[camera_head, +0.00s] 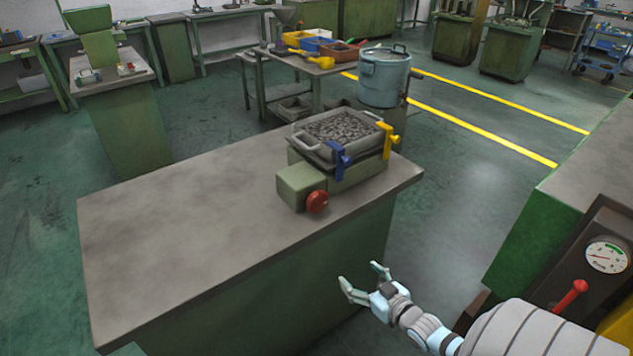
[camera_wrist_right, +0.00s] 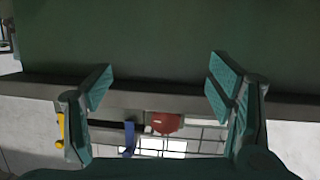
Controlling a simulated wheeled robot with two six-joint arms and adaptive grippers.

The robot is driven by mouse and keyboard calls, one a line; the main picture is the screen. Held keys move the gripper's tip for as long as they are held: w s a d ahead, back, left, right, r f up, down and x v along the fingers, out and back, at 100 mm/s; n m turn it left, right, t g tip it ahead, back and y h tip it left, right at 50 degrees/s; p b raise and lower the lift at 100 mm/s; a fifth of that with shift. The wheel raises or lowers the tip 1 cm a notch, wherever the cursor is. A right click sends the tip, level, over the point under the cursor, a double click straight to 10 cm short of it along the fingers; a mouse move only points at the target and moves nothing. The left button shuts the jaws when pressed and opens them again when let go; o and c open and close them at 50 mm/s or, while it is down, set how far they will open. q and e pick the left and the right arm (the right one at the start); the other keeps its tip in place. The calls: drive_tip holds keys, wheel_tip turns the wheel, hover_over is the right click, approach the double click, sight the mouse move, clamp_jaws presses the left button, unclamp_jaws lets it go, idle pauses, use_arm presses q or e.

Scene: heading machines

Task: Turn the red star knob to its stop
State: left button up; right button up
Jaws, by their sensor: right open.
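The red star knob (camera_head: 317,202) sits on the front of a green machine box (camera_head: 302,184) on the bench top. In the right wrist view the red knob (camera_wrist_right: 167,123) shows beyond the bench edge, between the two fingers and low in the picture. My right gripper (camera_head: 362,278) is open and empty. It is in front of the bench, lower and to the right of the knob, clear of it. In the right wrist view its fingers (camera_wrist_right: 160,85) stand wide apart. My left gripper is not in view.
A metal tray of small parts (camera_head: 340,128) sits on the machine, with a blue clamp (camera_head: 341,158) and a yellow clamp (camera_head: 389,138). The bench top (camera_head: 180,225) is clear to the left. A gauge panel with a red lever (camera_head: 572,295) stands at right.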

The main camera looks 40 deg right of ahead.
sight(321, 207)
drive_tip(key=w+r+t+y+p, duration=0.1)
drive_tip(key=w+r+t, duration=0.25)
drive_tip(key=r, duration=0.95)
drive_tip(key=w+b, duration=0.2)
drive_tip(key=w, duration=0.1)
drive_tip(key=w+b, duration=0.2)
drive_tip(key=w, duration=0.1)
drive_tip(key=w+b, duration=0.3)
drive_tip(key=shift+w+a+f, duration=0.2)
drive_tip(key=shift+w+f, duration=0.05)
drive_tip(key=shift+w, duration=0.15)
drive_tip(key=w+b, duration=0.4)
drive_tip(key=b, duration=0.2)
drive_tip(key=shift+w+r+b, duration=0.1)
drive_tip(key=shift+b, duration=0.2)
drive_tip(key=shift+w+r+b, duration=0.3)
drive_tip(key=shift+w+b, duration=0.15)
drive_tip(key=shift+b, duration=0.05)
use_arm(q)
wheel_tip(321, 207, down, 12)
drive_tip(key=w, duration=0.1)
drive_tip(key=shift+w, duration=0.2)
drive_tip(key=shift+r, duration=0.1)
use_arm(e)
drive_tip(key=shift+r, duration=0.1)
